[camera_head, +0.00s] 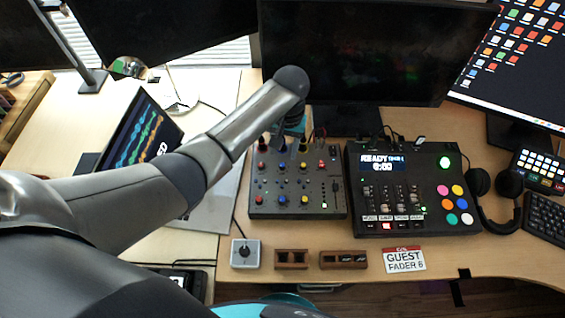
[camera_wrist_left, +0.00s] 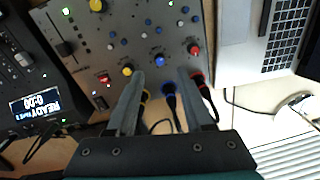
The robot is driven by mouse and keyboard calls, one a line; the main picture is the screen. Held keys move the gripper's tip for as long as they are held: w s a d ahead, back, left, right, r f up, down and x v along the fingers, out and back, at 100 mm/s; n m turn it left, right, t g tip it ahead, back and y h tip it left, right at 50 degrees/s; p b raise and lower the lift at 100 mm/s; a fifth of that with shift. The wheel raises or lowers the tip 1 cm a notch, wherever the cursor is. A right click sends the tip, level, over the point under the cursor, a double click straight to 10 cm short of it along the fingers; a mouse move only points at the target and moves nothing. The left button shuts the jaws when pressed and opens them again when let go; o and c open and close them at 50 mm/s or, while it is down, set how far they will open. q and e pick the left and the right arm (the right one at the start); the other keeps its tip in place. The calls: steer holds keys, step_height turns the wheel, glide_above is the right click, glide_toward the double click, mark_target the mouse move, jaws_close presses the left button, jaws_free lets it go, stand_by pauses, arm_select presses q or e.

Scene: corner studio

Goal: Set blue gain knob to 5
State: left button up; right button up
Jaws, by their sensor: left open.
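The audio mixer (camera_head: 268,211) lies on the desk with red, blue and yellow knobs. Its blue gain knob (camera_head: 282,165) is in the upper knob row, between a red and a yellow knob. In the left wrist view the blue knob (camera_wrist_left: 159,58) lies just beyond and between my fingertips, with a white scale around it. I cannot read its setting. My left gripper (camera_wrist_left: 160,74) is open and empty, pointing at the mixer's cable side; in the head view its hand (camera_head: 295,126) is above the mixer's back edge, with its fingers mostly hidden. My right gripper is not in view.
Yellow (camera_wrist_left: 127,70) and red (camera_wrist_left: 195,49) knobs flank the blue knob closely. A laptop (camera_head: 140,135) is left of the mixer, a fader console (camera_head: 410,190) right, and a monitor (camera_head: 370,55) behind.

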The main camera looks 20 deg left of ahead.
mark_target(282, 165)
arm_select(q)
step_height(282, 165, down, 5)
steer(key=shift+a+r+b, duration=0.1)
steer(key=shift+b, duration=0.55)
steer(key=shift+f, duration=0.6)
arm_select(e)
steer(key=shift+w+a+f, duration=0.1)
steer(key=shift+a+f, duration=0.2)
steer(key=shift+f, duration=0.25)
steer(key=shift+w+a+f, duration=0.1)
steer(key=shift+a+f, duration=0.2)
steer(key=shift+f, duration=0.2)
arm_select(q)
steer(key=shift+c, duration=0.4)
jaws_close()
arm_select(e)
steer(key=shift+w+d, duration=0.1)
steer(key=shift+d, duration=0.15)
